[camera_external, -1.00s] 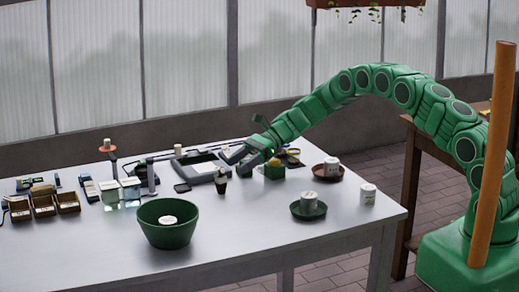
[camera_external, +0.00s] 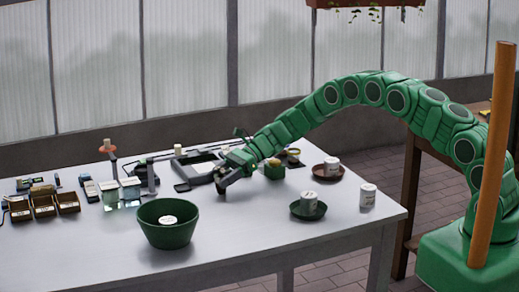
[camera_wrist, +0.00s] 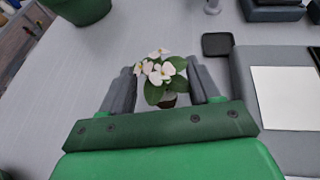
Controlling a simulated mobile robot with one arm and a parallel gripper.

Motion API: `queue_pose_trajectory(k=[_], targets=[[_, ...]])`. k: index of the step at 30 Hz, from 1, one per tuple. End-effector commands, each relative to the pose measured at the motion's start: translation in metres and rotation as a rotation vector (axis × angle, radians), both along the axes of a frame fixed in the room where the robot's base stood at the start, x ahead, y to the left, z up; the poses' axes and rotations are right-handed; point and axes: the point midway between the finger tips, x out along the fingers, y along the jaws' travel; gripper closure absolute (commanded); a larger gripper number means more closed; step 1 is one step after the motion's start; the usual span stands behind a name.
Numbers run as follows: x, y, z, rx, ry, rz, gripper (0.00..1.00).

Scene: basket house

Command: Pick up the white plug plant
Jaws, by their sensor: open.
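The white plug plant (camera_wrist: 165,69) shows in the wrist view, with white blossoms, green leaves and a small dark pot. My gripper (camera_wrist: 164,76) is open, with one grey finger on each side of the plant. I cannot tell whether either finger touches it. In the external view my gripper (camera_external: 222,183) is low over the middle of the table and hides the plant.
A green bowl (camera_external: 165,232) with a white-topped item inside stands at the table's front. White pots on saucers (camera_external: 308,210) stand at the right. A grey device (camera_external: 194,168) lies behind my gripper. Several small brown boxes (camera_external: 43,207) stand at the left.

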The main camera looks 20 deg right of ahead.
Motion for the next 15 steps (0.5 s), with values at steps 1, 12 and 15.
queue_pose_trajectory(k=[1,12,15], targets=[[0.0003,0.0001,-0.0001,0.000,0.000,-0.001,0.38],[0.0005,-0.0006,-0.0001,0.000,0.001,-0.001,0.75],[0.0005,-0.0006,-0.0001,0.000,0.000,-0.001,0.90]])
